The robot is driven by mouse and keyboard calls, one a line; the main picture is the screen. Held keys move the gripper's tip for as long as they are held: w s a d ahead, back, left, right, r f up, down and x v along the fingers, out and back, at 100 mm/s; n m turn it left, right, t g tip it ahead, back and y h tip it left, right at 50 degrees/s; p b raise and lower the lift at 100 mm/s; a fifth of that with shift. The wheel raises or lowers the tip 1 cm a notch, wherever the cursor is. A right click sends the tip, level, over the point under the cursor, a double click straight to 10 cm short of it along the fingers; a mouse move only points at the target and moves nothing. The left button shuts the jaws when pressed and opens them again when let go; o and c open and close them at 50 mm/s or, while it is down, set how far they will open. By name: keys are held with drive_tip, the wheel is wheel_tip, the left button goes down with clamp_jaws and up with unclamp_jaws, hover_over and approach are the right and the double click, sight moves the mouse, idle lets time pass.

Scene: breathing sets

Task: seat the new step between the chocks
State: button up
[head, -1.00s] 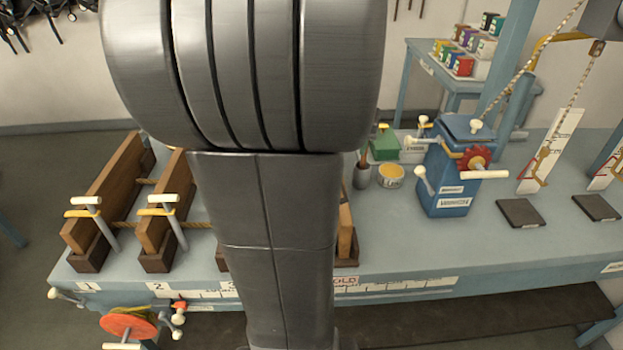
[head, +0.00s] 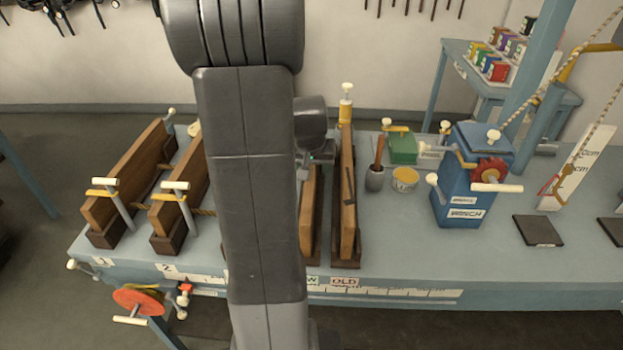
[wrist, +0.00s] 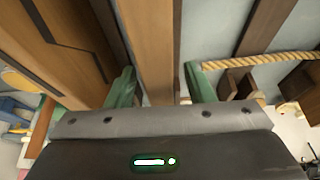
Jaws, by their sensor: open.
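The new step (head: 308,222) is a plain brown plank standing on edge by the NEW label, partly hidden by my arm. In the wrist view this plank (wrist: 152,45) runs between the two green fingers of my open gripper (wrist: 160,80), one on each side; I cannot tell whether they touch it. The old step (head: 347,215), with a dark crack-like mark, stands just right of it; its face (wrist: 50,25) fills the wrist view's left. Steps 1 (head: 128,178) and 2 (head: 190,190) stand in dark chocks (head: 107,236) with white-handled clamps.
A rope (wrist: 250,60) runs close right of the gripper. Right of the old step are a brush pot (head: 374,180), a yellow tin (head: 405,180), a green box (head: 402,148) and a blue winch (head: 465,180). The bench front (head: 430,260) is clear there.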

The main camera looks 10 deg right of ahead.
drive_tip(key=shift+w+f, duration=0.2)
drive_tip(key=shift+f, duration=0.3)
drive_tip(key=shift+c, duration=0.5)
clamp_jaws()
drive_tip(key=shift+r, duration=0.15)
